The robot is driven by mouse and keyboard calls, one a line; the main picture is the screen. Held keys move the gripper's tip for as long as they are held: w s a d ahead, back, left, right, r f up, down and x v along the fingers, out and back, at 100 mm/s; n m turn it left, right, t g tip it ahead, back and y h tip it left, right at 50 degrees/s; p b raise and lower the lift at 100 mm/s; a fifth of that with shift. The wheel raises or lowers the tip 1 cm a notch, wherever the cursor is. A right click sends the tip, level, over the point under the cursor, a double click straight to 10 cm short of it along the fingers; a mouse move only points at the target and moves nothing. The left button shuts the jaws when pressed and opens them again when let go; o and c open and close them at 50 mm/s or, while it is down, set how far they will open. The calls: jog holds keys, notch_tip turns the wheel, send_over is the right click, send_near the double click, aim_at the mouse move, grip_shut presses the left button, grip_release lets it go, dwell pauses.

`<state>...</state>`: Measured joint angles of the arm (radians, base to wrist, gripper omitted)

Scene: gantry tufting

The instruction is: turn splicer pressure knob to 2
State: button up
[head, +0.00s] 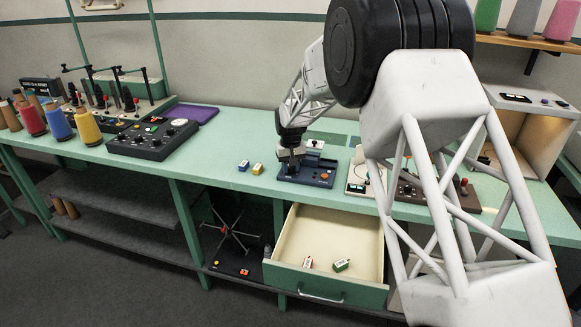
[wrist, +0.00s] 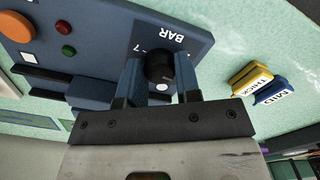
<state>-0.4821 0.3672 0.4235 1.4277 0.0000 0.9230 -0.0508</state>
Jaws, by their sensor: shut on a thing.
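The blue splicer (head: 307,178) stands on the green bench in the head view; its panel (wrist: 110,25) fills the top of the wrist view. The black pressure knob (wrist: 159,66) sits near the panel's edge beside the white print "BAR" and a "7". My gripper (wrist: 160,82) is shut on the knob, one finger on each side. In the head view my gripper (head: 289,160) is over the splicer's left end and hides the knob. The knob's pointer and the rest of its scale are hidden, so its setting cannot be read.
A yellow block (wrist: 250,77) marked "THICK" and a blue block (wrist: 271,91) marked "MID" lie beside the splicer. An open drawer (head: 290,285) below holds two small blocks. A black control box (head: 152,140) stands left; a white-topped device (head: 358,178) is close right.

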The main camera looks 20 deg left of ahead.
aim_at(291, 167)
jog(key=n, duration=0.3)
jog(key=shift+n, duration=0.3)
jog(key=shift+r+n, duration=0.1)
jog(key=shift+n, duration=1.8)
jog(key=o, duration=0.9)
jog(key=shift+r, duration=3.85)
jog(key=shift+d+r, duration=0.1)
